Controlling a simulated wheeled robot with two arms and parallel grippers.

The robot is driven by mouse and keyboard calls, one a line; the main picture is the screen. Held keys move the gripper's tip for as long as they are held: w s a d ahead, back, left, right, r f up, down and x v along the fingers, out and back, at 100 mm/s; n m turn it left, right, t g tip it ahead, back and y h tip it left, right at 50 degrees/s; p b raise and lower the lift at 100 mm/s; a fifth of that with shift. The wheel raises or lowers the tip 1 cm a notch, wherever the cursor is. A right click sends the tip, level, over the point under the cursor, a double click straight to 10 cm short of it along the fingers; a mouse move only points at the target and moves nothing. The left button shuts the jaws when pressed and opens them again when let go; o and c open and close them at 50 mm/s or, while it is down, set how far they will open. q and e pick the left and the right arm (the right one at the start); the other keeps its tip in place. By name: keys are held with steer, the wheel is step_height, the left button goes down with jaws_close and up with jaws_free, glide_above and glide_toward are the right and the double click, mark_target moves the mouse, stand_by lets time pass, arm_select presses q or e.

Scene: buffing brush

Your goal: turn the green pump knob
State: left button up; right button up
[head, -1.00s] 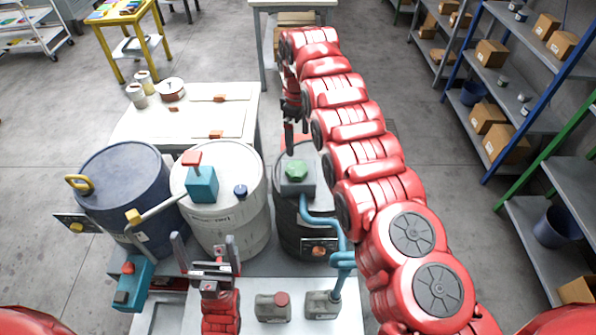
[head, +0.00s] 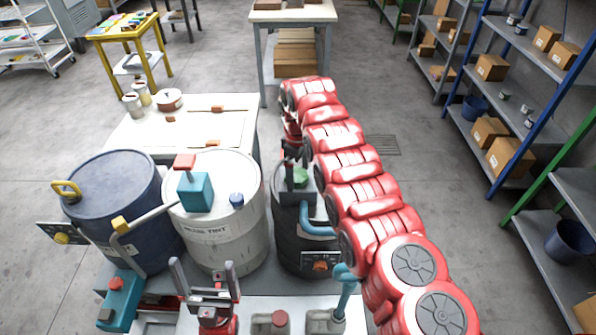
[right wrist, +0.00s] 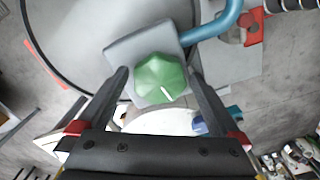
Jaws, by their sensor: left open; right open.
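The green pump knob (head: 300,177) sits on a grey pump block on the black drum (head: 290,232), with a blue pipe (head: 318,229) leading off it. In the right wrist view the knob (right wrist: 161,78) is faceted, with a white mark on its top. My right gripper (head: 297,170) is over the knob from above. In the right wrist view its two fingers (right wrist: 158,80) stand apart on either side of the knob, with gaps visible. My left gripper (head: 205,277) is open and empty at the front, pointing up, in front of the white drum.
The white drum (head: 222,229) with a teal red-topped pump (head: 195,190) stands left of the black drum, and a blue drum (head: 113,205) further left. A white table (head: 235,110) is behind.

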steer(key=shift+c, duration=0.2)
steer(key=c, duration=1.2)
steer(key=shift+o, duration=0.2)
steer(key=m+b, duration=0.2)
steer(key=b, duration=0.1)
steer(key=shift+f, duration=0.25)
steer(key=shift+a+r+m+b, duration=0.1)
steer(key=shift+m+b, duration=0.85)
steer(key=shift+m, duration=0.15)
steer(key=shift+m+b, duration=0.45)
steer(key=shift+m, duration=0.45)
steer(key=m, duration=0.2)
steer(key=shift+a+r+m, duration=0.1)
steer(key=shift+r+m, duration=0.05)
steer(key=shift+m, duration=0.15)
steer(key=m, duration=0.2)
steer(key=shift+s+r+m, duration=0.1)
steer(key=shift+m, duration=0.3)
steer(key=m, duration=0.2)
steer(key=shift+a+m+p, duration=0.1)
steer(key=shift+m+p, duration=0.95)
steer(key=shift+m, duration=1.25)
